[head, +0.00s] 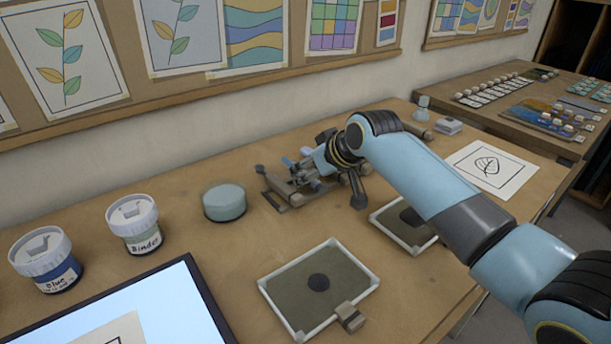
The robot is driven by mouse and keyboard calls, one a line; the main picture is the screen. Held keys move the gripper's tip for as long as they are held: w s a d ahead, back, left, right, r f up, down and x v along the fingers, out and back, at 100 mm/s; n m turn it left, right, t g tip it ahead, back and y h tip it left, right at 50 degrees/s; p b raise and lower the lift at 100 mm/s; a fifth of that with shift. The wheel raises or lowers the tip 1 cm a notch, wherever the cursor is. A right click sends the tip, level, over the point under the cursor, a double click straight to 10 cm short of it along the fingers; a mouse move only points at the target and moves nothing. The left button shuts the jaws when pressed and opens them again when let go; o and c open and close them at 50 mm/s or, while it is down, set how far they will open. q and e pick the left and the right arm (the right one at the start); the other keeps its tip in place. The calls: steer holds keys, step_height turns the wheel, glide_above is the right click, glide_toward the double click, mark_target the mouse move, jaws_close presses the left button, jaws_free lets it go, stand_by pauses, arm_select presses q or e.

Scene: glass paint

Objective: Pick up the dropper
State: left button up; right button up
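My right arm reaches in from the right, and its gripper (318,165) is low over a small wooden rack (283,190) at the middle of the table. Slim tools with blue and dark parts lie at the rack, partly hidden by the gripper. I cannot make out for sure which of them is the dropper. The gripper's fingers blend with these tools, so I cannot tell whether they are open or shut, or whether they touch anything. My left gripper is not in view.
A pale green round container (224,203), a Binder jar (135,224) and a Blue jar (46,262) stand left of the rack. Two framed panels (297,331) lie in front. A lit screen (185,305) is at front left. A leaf drawing (510,176) lies at right.

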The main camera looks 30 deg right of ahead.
steer(key=shift+w+a+f, duration=0.1)
steer(key=shift+w+f, duration=0.4)
steer(key=shift+w, duration=0.05)
jaws_close()
steer(key=shift+r, duration=0.6)
step_height(320, 180, up, 2)
steer(key=shift+r, duration=0.25)
steer(key=s+d+r, duration=0.7)
steer(key=s+d, duration=0.1)
steer(key=shift+s+d+r, duration=0.15)
steer(key=shift+d+r, duration=0.05)
